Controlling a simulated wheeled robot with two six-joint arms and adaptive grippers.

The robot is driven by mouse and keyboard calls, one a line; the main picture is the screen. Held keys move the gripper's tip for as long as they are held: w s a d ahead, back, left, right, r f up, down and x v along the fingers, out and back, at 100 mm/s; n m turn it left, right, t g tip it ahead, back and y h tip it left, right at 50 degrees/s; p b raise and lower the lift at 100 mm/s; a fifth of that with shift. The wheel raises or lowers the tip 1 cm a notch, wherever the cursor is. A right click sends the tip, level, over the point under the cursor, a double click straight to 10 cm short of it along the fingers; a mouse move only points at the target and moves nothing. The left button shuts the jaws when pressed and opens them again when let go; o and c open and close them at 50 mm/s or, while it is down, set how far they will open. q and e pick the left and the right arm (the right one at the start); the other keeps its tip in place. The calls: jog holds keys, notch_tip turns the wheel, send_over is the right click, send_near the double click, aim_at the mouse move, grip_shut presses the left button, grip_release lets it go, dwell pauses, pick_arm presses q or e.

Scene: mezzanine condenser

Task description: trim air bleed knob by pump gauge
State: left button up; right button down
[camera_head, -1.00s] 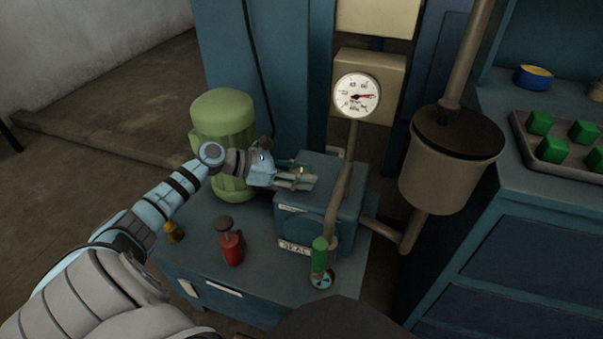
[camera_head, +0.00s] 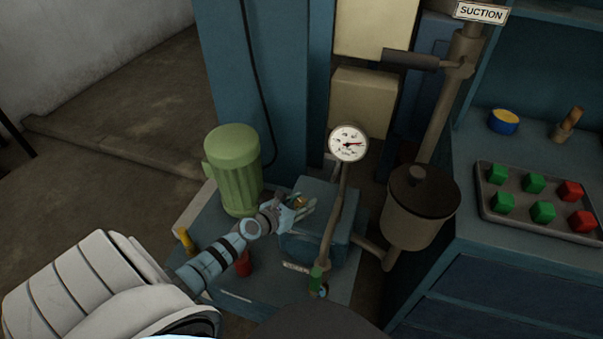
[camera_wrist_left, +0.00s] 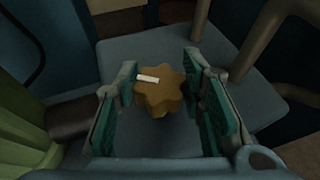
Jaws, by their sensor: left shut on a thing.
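The air bleed knob (camera_wrist_left: 160,86) is a brass, lobed knob with a white mark on its top; the mark lies nearly crosswise in the left wrist view. It sits on the blue pump block (camera_head: 314,190), and in the head view the knob (camera_head: 299,201) shows small between my fingers. My left gripper (camera_wrist_left: 162,92) is shut on the knob, a finger on either side; it also shows in the head view (camera_head: 297,208). The round white pump gauge (camera_head: 348,143) stands behind the block, its needle pointing right. My right gripper is not in view.
A green motor (camera_head: 236,175) stands left of the block. A pipe (camera_head: 333,222) rises in front of the block, with a green-handled valve (camera_head: 316,276) at its foot. A brown lidded pot (camera_head: 418,215) stands right. A tray (camera_head: 510,221) of green and red cubes lies on the right counter.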

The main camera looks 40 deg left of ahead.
pick_arm(q)
jog(key=n+y+p, duration=0.2)
jog(key=y+p, duration=0.1)
jog(key=shift+d+r+n, duration=0.1)
jog(key=shift+r+n, duration=0.2)
jog(key=shift+n, duration=0.1)
jog(key=n+y, duration=0.1)
jog(key=n+g+y+p, duration=0.1)
jog(key=y, duration=0.1)
jog(key=shift+w+f, duration=0.1)
jog(key=shift+f, duration=0.1)
jog(key=shift+n+g+y, duration=0.7)
jog(key=shift+n+y, duration=0.4)
jog(key=shift+n, duration=0.2)
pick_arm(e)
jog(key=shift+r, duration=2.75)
pick_arm(q)
jog(key=o, duration=1.2)
jog(key=shift+c, duration=0.2)
jog(key=shift+s, duration=0.2)
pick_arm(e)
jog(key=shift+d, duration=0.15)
